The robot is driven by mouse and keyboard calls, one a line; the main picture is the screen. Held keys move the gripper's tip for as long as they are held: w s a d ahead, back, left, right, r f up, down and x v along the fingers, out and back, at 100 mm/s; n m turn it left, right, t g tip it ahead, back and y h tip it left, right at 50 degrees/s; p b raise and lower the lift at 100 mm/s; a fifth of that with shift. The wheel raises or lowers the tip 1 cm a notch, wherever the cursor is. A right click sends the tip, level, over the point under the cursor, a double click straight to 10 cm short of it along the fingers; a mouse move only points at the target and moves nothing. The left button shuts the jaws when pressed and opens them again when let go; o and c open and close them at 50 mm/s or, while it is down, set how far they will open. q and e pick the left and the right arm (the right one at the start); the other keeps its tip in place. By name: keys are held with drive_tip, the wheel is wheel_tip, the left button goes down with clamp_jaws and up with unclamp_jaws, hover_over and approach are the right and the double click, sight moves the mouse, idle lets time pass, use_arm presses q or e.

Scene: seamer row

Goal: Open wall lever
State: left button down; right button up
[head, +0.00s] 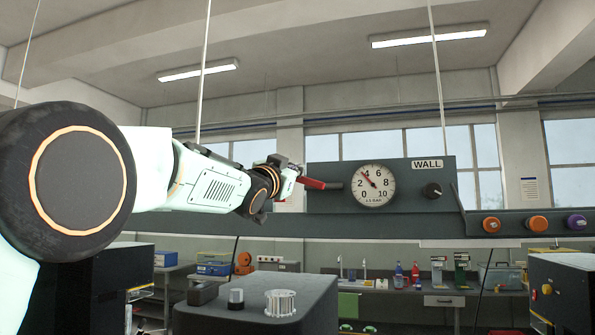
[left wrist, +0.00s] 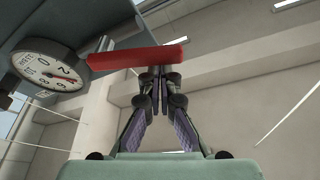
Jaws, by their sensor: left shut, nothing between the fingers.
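The wall lever has a red handle (head: 313,183) at the left end of the grey panel marked WALL (head: 405,205). It lies nearly level, and a dark stub joins it to the panel. In the left wrist view the red handle (left wrist: 140,57) crosses just beyond my fingertips. My left gripper (head: 297,177) is at the handle's left end in the head view. In the left wrist view my left gripper (left wrist: 160,76) is shut and empty, its tips at the handle's edge. I cannot tell if they touch. My right gripper is not in view.
A round dial (head: 374,185) and a black knob (head: 432,190) are on the panel. The dial also shows in the left wrist view (left wrist: 47,66). Orange buttons (head: 536,224) and a purple one are on the rail at right. A dark cabinet (head: 255,315) stands below.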

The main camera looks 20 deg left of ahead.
use_arm(q)
drive_tip(key=shift+s+d+f, duration=0.1)
drive_tip(key=shift+d, duration=0.05)
drive_tip(key=shift+a, duration=0.25)
idle(0.3)
drive_tip(key=s+b, duration=0.2)
drive_tip(key=s, duration=0.7)
drive_tip(key=shift+s+r, duration=0.2)
drive_tip(key=shift+r, duration=0.1)
drive_tip(key=shift+w+a, duration=0.1)
idle(0.4)
drive_tip(key=shift+f, duration=0.15)
